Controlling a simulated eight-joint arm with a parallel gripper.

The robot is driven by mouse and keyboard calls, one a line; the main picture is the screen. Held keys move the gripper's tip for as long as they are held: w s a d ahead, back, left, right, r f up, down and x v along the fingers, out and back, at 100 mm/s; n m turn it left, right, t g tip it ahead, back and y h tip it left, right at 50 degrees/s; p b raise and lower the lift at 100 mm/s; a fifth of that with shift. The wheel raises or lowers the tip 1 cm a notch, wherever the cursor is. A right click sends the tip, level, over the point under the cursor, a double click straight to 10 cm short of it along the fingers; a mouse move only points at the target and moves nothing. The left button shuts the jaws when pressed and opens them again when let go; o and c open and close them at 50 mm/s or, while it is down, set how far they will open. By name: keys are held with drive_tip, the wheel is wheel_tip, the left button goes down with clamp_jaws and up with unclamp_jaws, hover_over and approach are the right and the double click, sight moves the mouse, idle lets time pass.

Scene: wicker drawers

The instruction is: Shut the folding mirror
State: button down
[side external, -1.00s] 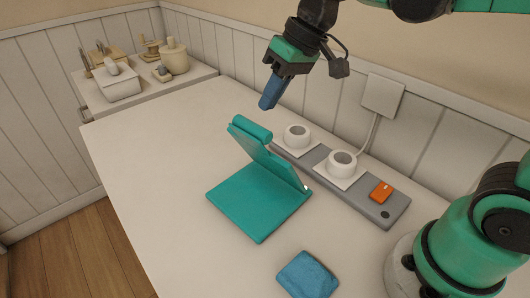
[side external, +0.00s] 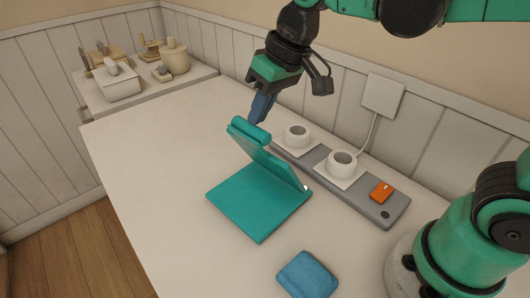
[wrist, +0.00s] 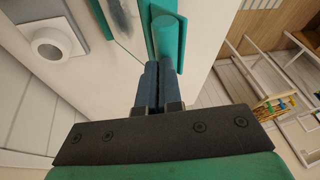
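The teal folding mirror (side external: 260,200) stands partly open on the white table. Its base lies flat, and its lid (side external: 275,163) rises at a steep tilt from the back right edge, with a rounded bar (side external: 250,130) along the top. My gripper (side external: 257,118) is just behind that bar, pointing down, with its blue fingers partly hidden by it. In the wrist view, the fingers (wrist: 159,75) are together with nothing between them, and the bar (wrist: 163,38) shows just beyond their tips. I cannot tell whether they touch it.
A grey power strip (side external: 370,200) with two white round pieces and an orange switch (side external: 381,192) lies behind the mirror. A blue folded cloth (side external: 308,275) lies in front. A side cabinet at the back left holds several containers. The table left of the mirror is clear.

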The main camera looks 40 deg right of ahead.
drive_tip(key=shift+s+a+f+h, duration=0.1)
drive_tip(key=shift+a+f+h, duration=0.1)
drive_tip(key=shift+a+h, duration=0.35)
drive_tip(key=shift+a+f+h, duration=0.2)
drive_tip(key=shift+a+h, duration=0.25)
drive_tip(key=shift+a, duration=0.15)
drive_tip(key=a+f+h, duration=0.1)
drive_tip(key=a+f, duration=0.2)
drive_tip(key=a+f+h, duration=0.1)
drive_tip(key=a+f, duration=0.3)
drive_tip(key=s+a+f+n+h, duration=0.1)
drive_tip(key=a+f+h, duration=0.1)
drive_tip(key=a+f, duration=0.1)
drive_tip(key=shift+a+f+t, duration=0.15)
drive_tip(key=shift+f+t, duration=0.15)
drive_tip(key=shift+f, duration=0.4)
drive_tip(key=shift+a+f, duration=0.25)
drive_tip(key=shift+f, duration=0.8)
